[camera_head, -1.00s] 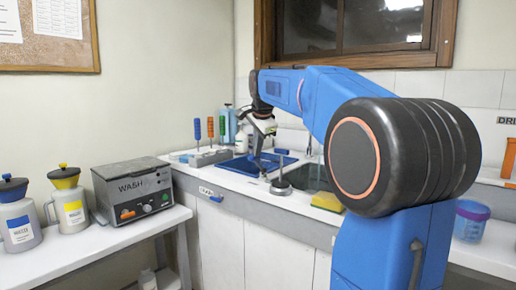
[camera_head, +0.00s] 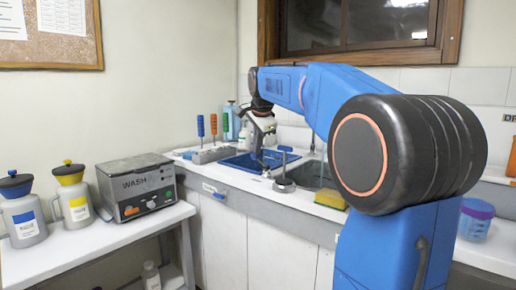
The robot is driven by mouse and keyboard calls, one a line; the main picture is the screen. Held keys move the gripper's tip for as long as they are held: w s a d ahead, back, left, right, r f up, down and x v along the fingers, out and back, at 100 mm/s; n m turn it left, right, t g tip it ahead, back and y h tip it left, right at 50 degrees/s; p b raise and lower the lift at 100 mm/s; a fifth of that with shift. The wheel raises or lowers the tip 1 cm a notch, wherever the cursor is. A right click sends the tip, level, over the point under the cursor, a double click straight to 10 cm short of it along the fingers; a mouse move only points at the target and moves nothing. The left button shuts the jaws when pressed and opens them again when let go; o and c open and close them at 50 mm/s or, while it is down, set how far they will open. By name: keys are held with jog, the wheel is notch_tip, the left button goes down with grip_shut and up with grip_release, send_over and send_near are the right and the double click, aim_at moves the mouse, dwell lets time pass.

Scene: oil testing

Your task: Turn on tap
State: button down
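The sink basin (camera_head: 318,174) is on the counter at the middle, partly hidden behind my arm. A thin upright metal piece (camera_head: 312,144) at its back edge may be the tap, but it is too small and too covered by my arm to be sure. My gripper (camera_head: 263,158) points down over the blue tray (camera_head: 238,162), left of the sink. Its fingers are small and dark here, so I cannot tell whether they are open or shut. I see no object clearly held.
A grey round-based stand (camera_head: 283,185) is at the counter's front edge, near a yellow sponge (camera_head: 331,198). Blue, orange and green handled tools (camera_head: 213,127) stand at the back left.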

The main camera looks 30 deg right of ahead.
jog(key=d+v, duration=0.2)
jog(key=v, duration=1.1)
jog(key=s+a+f+n, duration=0.5)
jog(key=s+f, duration=0.5)
jog(key=f, duration=0.3)
jog(key=s+a+f+n+y, duration=0.1)
jog(key=s+a+f+n, duration=0.4)
jog(key=s+f, duration=0.6)
jog(key=s+a+f+n+y, duration=0.1)
jog(key=s+a+f+n, duration=0.5)
jog(key=s+f, duration=0.5)
notch_tip(320, 180, down, 4)
jog(key=shift+f+n+g, duration=0.25)
jog(key=shift+n+g, duration=0.15)
jog(key=shift+n, duration=0.7)
jog(key=shift+a, duration=0.1)
